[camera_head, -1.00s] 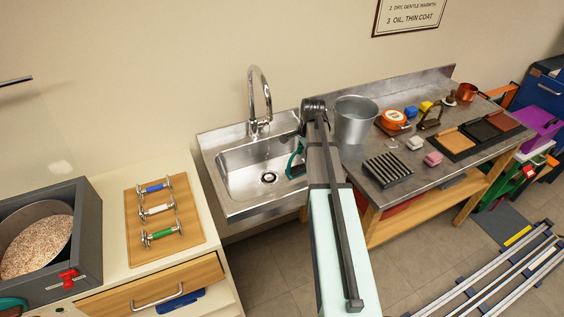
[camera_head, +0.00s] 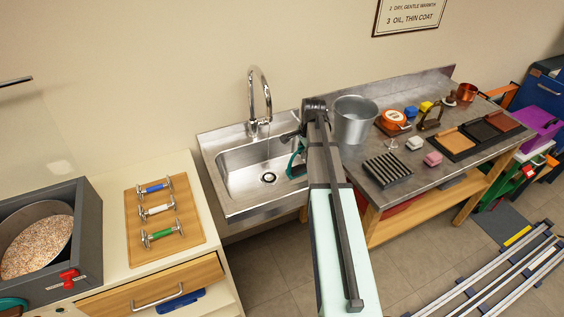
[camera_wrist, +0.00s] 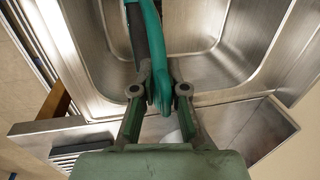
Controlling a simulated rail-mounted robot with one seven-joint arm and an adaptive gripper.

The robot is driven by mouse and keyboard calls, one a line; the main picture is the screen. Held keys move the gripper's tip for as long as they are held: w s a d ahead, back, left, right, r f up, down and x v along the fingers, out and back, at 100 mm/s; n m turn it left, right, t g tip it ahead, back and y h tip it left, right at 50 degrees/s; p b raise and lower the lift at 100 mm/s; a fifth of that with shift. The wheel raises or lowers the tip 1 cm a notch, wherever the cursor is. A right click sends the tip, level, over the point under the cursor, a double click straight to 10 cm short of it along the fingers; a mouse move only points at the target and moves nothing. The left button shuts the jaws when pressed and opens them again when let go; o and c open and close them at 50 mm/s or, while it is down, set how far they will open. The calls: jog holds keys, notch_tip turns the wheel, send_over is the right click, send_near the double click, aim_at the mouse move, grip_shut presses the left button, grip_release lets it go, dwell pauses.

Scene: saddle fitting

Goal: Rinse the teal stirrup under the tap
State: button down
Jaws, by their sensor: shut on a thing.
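The teal stirrup (camera_head: 297,160) hangs over the right side of the steel sink (camera_head: 229,209), to the right of the tap (camera_head: 254,92). Its lower part overlaps the basin's right wall, and my arm hides some of it. In the wrist view the stirrup (camera_wrist: 148,35) extends away from my gripper (camera_wrist: 159,90), whose two fingers are shut on it. Basin walls lie behind it there. The tap's spout curves over the basin, left of the stirrup. I cannot tell surely whether water is running.
A metal bucket (camera_head: 354,121) stands on the bench close to the right of my arm. A black ribbed rack (camera_head: 388,169) lies in front of it. A counter with a wooden board of bits (camera_head: 163,234) is left of the sink.

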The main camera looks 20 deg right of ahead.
jog(key=s+d+r+p, duration=0.2)
jog(key=s+r, duration=0.2)
jog(key=shift+d, duration=0.4)
jog(key=shift+w+f, duration=0.1)
dwell(0.5)
